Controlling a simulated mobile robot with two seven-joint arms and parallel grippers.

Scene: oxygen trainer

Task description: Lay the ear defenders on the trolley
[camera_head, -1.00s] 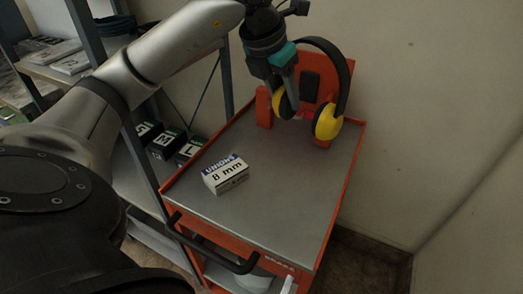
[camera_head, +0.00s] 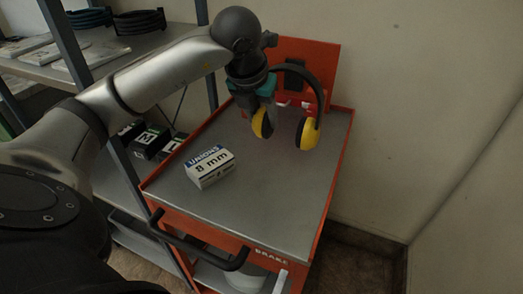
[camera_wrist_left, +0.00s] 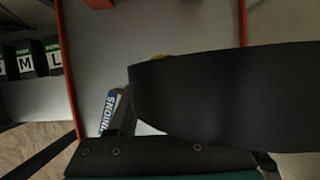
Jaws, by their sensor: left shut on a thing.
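The ear defenders have yellow cups and a black headband. In the head view the right yellow cup (camera_head: 308,134) hangs above the back part of the trolley. My left gripper (camera_head: 262,112) is shut on the ear defenders at the left cup side. In the left wrist view the black headband (camera_wrist_left: 230,95) fills the right side and hides much of the scene. The trolley has a grey top (camera_head: 262,200) with an orange rim. I cannot tell whether the cups touch the top. My right gripper is not in view.
An orange upright panel (camera_head: 322,62) stands at the trolley's back. Grey shelving (camera_head: 110,100) with black boxes is at the left, a wall at the right. The front of the top is clear.

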